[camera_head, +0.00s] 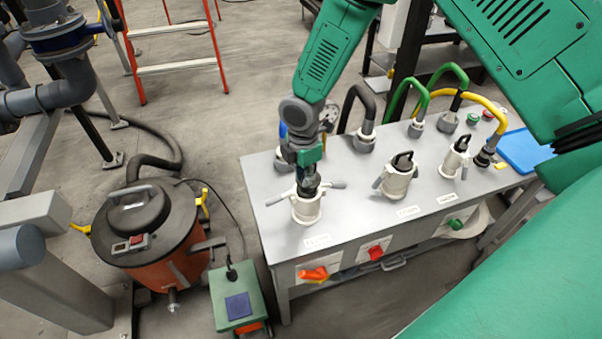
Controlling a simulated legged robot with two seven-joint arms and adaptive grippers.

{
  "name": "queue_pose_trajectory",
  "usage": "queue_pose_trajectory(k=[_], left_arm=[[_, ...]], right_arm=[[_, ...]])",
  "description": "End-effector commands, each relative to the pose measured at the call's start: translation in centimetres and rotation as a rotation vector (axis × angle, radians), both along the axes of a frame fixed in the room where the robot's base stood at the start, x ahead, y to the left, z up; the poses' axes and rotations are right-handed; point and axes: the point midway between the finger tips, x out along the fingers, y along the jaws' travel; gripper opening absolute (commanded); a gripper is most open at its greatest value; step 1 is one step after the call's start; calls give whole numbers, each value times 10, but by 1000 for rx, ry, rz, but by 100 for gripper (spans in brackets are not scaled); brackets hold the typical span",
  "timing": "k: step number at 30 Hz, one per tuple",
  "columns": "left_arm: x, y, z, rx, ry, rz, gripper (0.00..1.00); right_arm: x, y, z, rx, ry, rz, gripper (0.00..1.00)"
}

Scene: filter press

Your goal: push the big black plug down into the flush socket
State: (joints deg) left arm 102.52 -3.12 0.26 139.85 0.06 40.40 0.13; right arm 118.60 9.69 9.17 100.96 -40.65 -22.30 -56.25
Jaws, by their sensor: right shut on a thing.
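My right gripper (304,152) reaches down from the top over the left end of the grey bench. It is shut on the big black plug (309,187), whose upper part the fingers partly hide. The plug stands about upright at the mouth of the leftmost white socket (307,209), which has a lever on each side. I cannot tell how deep the plug sits in it. The label (317,241) in front of this socket is too small to read. My left gripper is not in view.
Two more white sockets with black plugs, a middle one (396,184) and a right one (453,165), stand along the bench (350,222). Hoses curve up behind them. A blue tray (524,150) lies at the right end. An orange vacuum (165,262) stands on the floor left of the bench.

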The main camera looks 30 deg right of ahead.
Motion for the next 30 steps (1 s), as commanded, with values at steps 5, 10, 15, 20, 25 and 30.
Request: queue_pose_trajectory(k=[5,10,15,20,25,30], left_arm=[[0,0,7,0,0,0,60],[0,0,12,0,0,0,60],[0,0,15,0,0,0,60],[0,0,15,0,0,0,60],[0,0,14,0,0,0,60],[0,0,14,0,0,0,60]], right_arm=[[-1,-2,1,-7,34,-2,0],[-3,-4,1,-18,76,-1,0],[-5,-6,1,-24,110,-1,0],[-6,-6,0,-25,118,-1,0],[-6,-6,-2,-25,118,-1,0],[-6,-7,-2,-25,118,-1,0]])
